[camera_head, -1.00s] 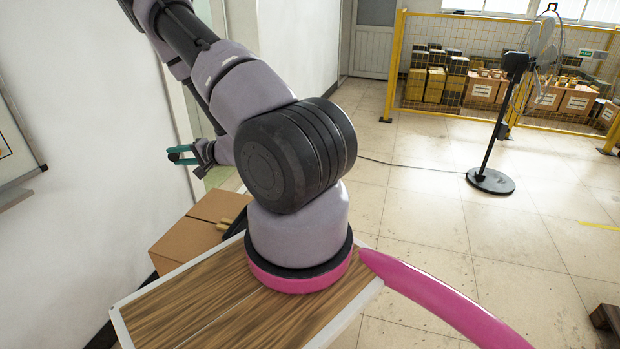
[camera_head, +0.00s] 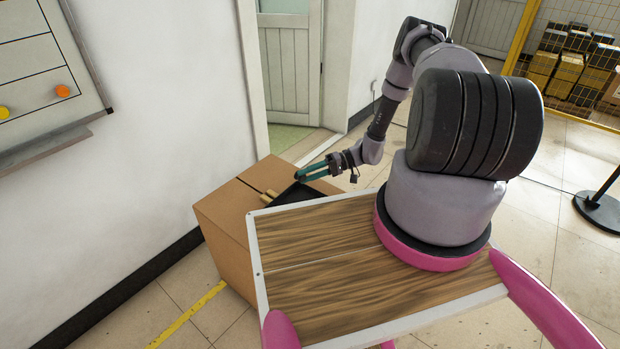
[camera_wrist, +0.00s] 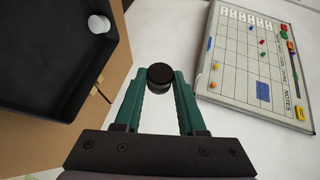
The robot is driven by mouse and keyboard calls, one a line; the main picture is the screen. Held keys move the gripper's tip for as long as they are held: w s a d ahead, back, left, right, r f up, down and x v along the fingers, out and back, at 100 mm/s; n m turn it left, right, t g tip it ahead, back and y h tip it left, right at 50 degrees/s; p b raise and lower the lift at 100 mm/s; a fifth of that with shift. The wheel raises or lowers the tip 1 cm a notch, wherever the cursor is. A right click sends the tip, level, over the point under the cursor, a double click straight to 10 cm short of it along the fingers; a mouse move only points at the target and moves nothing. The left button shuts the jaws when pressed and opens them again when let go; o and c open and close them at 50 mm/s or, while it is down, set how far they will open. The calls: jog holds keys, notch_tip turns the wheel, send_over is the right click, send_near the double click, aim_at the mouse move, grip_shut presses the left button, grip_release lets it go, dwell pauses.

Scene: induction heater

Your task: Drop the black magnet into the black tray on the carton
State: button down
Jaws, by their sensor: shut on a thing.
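The black magnet (camera_wrist: 160,76) is a small dark round piece gripped between the green fingertips in the wrist view. My gripper (camera_wrist: 160,82) is shut on it. In the head view my gripper (camera_head: 311,174) is above the back part of the carton, close to the tray; the magnet is too small to make out there. The black tray (camera_wrist: 40,92) is at the left of the wrist view, apart from the fingertips. In the head view the tray (camera_head: 289,196) sits on the brown carton (camera_head: 228,212), partly hidden behind my wooden top. A white round piece (camera_wrist: 98,24) lies in the tray.
Tan stick-like pieces (camera_head: 268,194) lie beside the tray on the carton. A whiteboard (camera_wrist: 250,60) with coloured magnets hangs on the white wall (camera_head: 170,120). A doorway (camera_head: 290,75) is behind the carton. Open tiled floor lies to the right.

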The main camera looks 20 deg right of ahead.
notch_tip(320, 180, down, 8)
jog(key=shift+w+d+r, duration=0.15)
jog(key=shift+d+r, duration=0.05)
jog(key=shift+d, duration=0.05)
dwell(0.4)
jog(key=shift+c, duration=2.1)
grip_release()
jog(key=v, duration=1)
jog(key=shift+w+d, duration=0.2)
jog(key=shift+d, duration=0.2)
jog(key=shift+r, duration=0.1)
